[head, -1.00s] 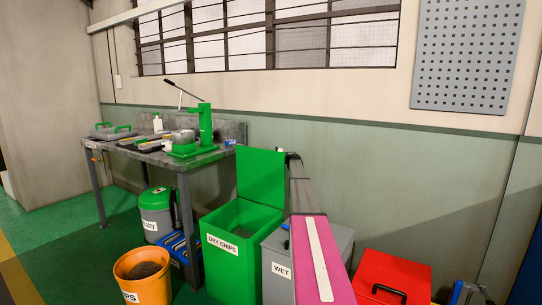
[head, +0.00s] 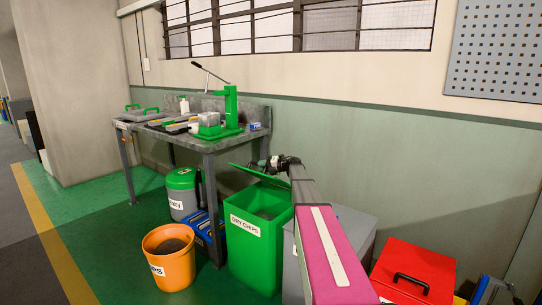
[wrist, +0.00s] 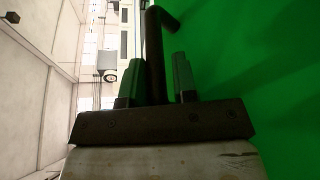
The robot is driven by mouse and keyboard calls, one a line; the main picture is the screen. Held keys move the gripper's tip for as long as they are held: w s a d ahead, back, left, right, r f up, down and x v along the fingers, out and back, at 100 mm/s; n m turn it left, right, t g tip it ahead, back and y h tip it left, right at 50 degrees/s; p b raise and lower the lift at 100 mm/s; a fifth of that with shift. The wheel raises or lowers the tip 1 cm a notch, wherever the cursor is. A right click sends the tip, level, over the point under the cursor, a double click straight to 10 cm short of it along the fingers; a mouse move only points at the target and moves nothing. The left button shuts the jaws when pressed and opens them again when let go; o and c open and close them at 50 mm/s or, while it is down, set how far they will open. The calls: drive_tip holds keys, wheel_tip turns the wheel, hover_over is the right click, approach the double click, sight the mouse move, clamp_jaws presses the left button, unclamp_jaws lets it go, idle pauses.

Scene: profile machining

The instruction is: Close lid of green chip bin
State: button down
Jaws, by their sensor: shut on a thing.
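The green chip bin (head: 262,247), labelled DRY CHIPS, stands on the floor at the middle of the head view. Its green lid (head: 258,176) is tilted, part way down over the opening, with dark contents visible below. My gripper (head: 268,163) is at the raised lid, at the end of my arm. In the wrist view my gripper (wrist: 156,75) has its two fingers either side of a dark bar (wrist: 155,48) with a bent end, which looks like the lid handle. The green lid (wrist: 255,90) fills the right side there. The fingers' contact with the bar is hard to see.
A grey bin (head: 355,228) stands right of the green bin, partly behind my arm, with a red box (head: 415,270) further right. An orange bin (head: 170,262) and a grey bin with green lid (head: 183,195) stand left. A workbench (head: 215,143) is behind. Floor at the left is clear.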

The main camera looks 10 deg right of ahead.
drive_tip(key=s+a+f+n+h, duration=0.1)
drive_tip(key=s+a+f+n, duration=0.1)
drive_tip(key=f, duration=0.6)
drive_tip(key=s+a+f+n+h, duration=0.1)
drive_tip(key=s+a+f+n, duration=0.2)
drive_tip(key=f, duration=0.6)
drive_tip(key=s+a, duration=0.1)
drive_tip(key=a, duration=0.1)
drive_tip(key=shift+s+a+f+h, duration=0.2)
drive_tip(key=shift+a+f+h, duration=0.05)
drive_tip(key=shift+a+h, duration=0.05)
drive_tip(key=c, duration=1.1)
unclamp_jaws()
drive_tip(key=shift+r, duration=0.1)
drive_tip(key=shift+o, duration=0.2)
drive_tip(key=shift+w+d+t, duration=0.1)
drive_tip(key=shift+w+t, duration=0.1)
drive_tip(key=shift+t, duration=0.1)
drive_tip(key=shift+d, duration=0.1)
drive_tip(key=v, duration=1)
drive_tip(key=shift+s+d, duration=0.2)
drive_tip(key=shift+r, duration=0.1)
